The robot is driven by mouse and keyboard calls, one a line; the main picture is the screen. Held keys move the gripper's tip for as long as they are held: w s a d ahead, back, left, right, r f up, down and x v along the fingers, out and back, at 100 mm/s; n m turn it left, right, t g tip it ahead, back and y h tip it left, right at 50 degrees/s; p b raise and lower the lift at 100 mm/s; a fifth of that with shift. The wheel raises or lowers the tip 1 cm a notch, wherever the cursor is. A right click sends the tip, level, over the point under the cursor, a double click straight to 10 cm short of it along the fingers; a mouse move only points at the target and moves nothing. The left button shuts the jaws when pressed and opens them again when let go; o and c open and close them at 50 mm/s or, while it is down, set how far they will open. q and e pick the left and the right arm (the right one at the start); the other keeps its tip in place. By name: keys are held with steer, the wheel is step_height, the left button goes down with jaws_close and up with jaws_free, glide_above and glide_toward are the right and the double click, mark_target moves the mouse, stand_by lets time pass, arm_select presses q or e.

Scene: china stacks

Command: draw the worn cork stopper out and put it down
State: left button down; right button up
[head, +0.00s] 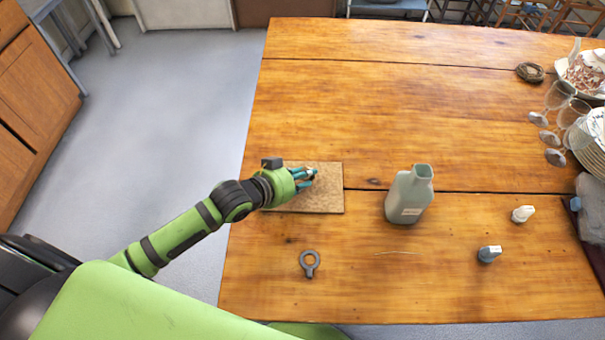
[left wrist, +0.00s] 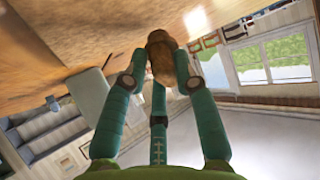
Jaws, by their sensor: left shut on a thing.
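My left gripper (head: 308,176) is over the right half of a flat cork mat (head: 328,203) on the table. In the left wrist view its teal fingers (left wrist: 160,70) are shut on the brown, worn-looking cork stopper (left wrist: 161,50). The stopper's far end is close to the mat surface; I cannot tell whether it touches. A grey-green bottle (head: 406,196) with a small label stands upright to the right of the mat, its mouth open. It also shows in the left wrist view (left wrist: 88,95). My right gripper is not in view.
A grey ring-topped piece (head: 309,260) lies in front of the mat. A white stopper (head: 522,213) and a grey labelled stopper (head: 489,254) are right of the bottle. Glasses (head: 560,95) and stacked plates (head: 590,140) fill the right edge. The table behind the mat is clear.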

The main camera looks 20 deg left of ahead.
arm_select(q)
steer(key=c, duration=0.9)
jaws_free()
steer(key=shift+s, duration=0.1)
steer(key=v, duration=1.2)
